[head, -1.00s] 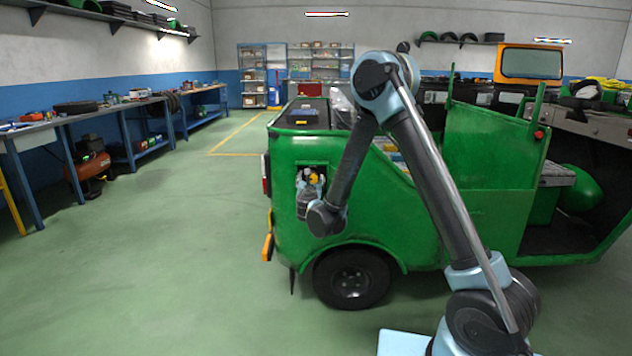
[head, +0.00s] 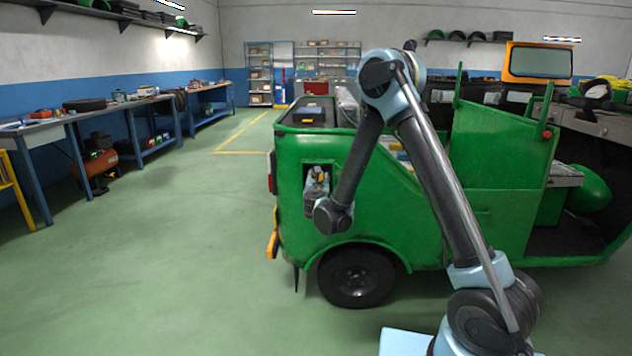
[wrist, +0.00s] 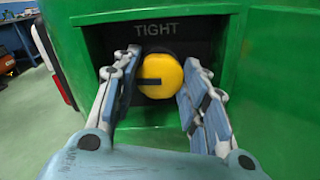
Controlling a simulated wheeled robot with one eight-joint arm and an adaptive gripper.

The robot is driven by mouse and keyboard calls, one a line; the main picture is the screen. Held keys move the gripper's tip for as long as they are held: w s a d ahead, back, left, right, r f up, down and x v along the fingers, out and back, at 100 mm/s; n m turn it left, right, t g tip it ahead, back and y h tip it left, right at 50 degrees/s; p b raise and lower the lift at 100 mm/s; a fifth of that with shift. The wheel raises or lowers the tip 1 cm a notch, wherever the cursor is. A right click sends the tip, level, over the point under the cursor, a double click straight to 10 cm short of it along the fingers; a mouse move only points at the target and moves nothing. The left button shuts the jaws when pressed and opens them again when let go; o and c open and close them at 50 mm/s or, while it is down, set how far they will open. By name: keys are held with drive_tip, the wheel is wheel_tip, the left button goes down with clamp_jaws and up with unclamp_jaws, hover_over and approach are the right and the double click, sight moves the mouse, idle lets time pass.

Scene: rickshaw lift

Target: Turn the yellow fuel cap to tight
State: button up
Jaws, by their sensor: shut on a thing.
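The round yellow fuel cap (wrist: 167,70) sits in a dark square recess (wrist: 215,45) in the green rickshaw's side. The word TIGHT (wrist: 167,28) is printed above it. A dark bar on the cap's face runs from near its middle to its left edge, about level, not up toward the word. My gripper (wrist: 163,64) is shut on the cap, one finger on its left and one on its right. In the head view my gripper (head: 317,186) reaches into the recess and mostly hides the cap.
The green rickshaw (head: 300,225) stands on open green floor, its rear wheel (head: 356,277) below the recess. An open green flap (wrist: 275,80) stands close to the right finger. Workbenches (head: 95,112) line the left wall, with clear floor between.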

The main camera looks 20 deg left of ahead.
drive_tip(key=shift+d+f+m, duration=0.1)
drive_tip(key=shift+m, duration=4.3)
drive_tip(key=shift+d+f+m, duration=0.1)
drive_tip(key=shift+m, duration=4.3)
drive_tip(key=o, duration=1.1)
drive_tip(key=shift+c, duration=0.2)
drive_tip(key=shift+s, duration=0.1)
drive_tip(key=v, duration=1.1)
drive_tip(key=shift+s, duration=0.35)
